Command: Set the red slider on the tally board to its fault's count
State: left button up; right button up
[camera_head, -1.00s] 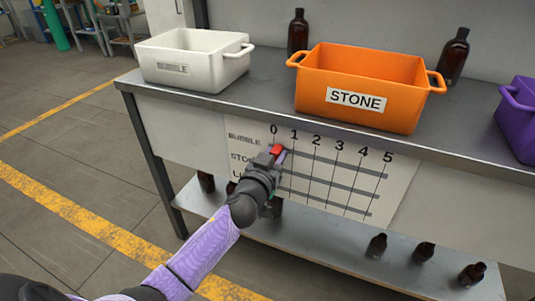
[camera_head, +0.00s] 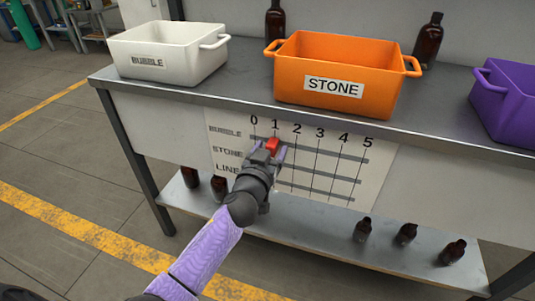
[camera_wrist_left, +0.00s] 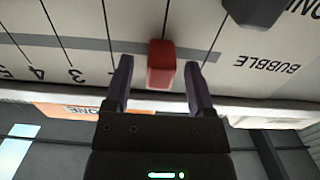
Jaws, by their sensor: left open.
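The tally board (camera_head: 340,188) hangs on the front of the bench, with columns 0 to 5 and rows labelled BUBBLE, STONE and one beginning LINE, partly covered by my arm. The red slider (camera_head: 273,144) is on the top, BUBBLE row, at the column 1 line. My left gripper (camera_head: 270,153) is open in front of it. In the left wrist view, which shows the board upside down, the red slider (camera_wrist_left: 161,66) stands between the two spread fingers of my left gripper (camera_wrist_left: 159,75), with gaps on both sides. My right gripper is out of view.
On the bench top stand a white BUBBLE bin (camera_head: 165,50), an orange STONE bin (camera_head: 340,72) and a purple bin (camera_head: 505,97). Two amber bottles (camera_head: 428,42) stand behind them. Several more bottles (camera_head: 405,235) are on the lower shelf (camera_head: 310,222).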

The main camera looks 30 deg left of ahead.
pick_arm(q)
jog(key=p+v, duration=0.2)
jog(key=v, duration=0.7)
jog(key=shift+s+p, duration=0.3)
jog(key=shift+p, duration=0.1)
jog(key=shift+d, duration=0.1)
